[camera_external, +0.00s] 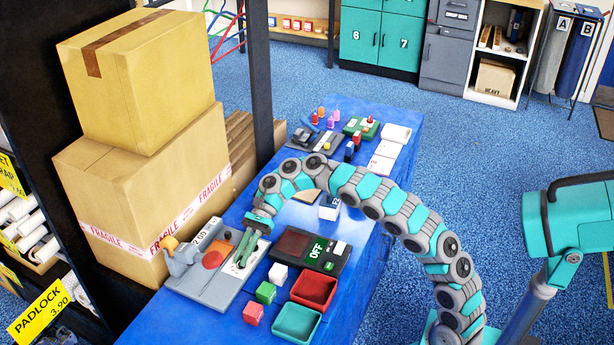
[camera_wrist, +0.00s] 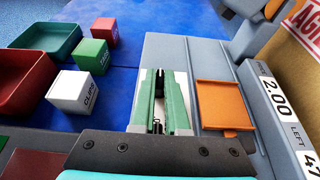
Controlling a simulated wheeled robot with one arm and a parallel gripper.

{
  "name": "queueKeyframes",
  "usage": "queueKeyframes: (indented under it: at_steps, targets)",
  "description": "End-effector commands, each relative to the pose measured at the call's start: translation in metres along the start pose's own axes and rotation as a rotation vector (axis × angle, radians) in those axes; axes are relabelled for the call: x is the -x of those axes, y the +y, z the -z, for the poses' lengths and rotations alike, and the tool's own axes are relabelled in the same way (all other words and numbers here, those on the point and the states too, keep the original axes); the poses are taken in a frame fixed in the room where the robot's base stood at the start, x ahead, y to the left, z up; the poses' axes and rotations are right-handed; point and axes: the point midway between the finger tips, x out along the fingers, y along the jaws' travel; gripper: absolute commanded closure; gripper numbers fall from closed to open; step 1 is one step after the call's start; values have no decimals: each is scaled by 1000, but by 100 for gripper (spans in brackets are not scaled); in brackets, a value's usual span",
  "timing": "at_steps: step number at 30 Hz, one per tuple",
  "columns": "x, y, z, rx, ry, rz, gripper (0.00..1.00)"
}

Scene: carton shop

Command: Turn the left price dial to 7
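A grey machine (camera_external: 208,288) lies on the blue counter, with a white display (camera_external: 206,234) and a red-orange pad (camera_external: 213,259). In the wrist view the display (camera_wrist: 274,96) reads 2.00, with LEFT and 47 below it, and the pad (camera_wrist: 222,105) looks orange and square. My gripper (camera_external: 243,250) points down at a white plate on the machine, right of the pad. In the wrist view my gripper's green fingers (camera_wrist: 160,90) have a narrow gap with something dark in it. No dial or dial number is readable; the fingers cover most of the plate.
A white cube (camera_wrist: 75,91), a green cube (camera_wrist: 93,56) and a red cube (camera_wrist: 105,31) stand near a red tray (camera_external: 332,290) and a teal tray (camera_external: 319,322). A dark panel (camera_external: 340,258) reading OFF lies behind the trays. Big cartons (camera_external: 150,190) stand left.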

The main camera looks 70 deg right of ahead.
Motion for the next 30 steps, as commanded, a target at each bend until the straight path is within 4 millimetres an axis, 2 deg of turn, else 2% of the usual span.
queueKeyframes:
  at_steps: [3, 20, 30]
  targets:
    - [0, 0, 0, 0, 0, 0, 100]
    - [0, 0, 2, -1, 1, 6, 100]
    - [-3, 2, 10, -29, 2, 79, 100]
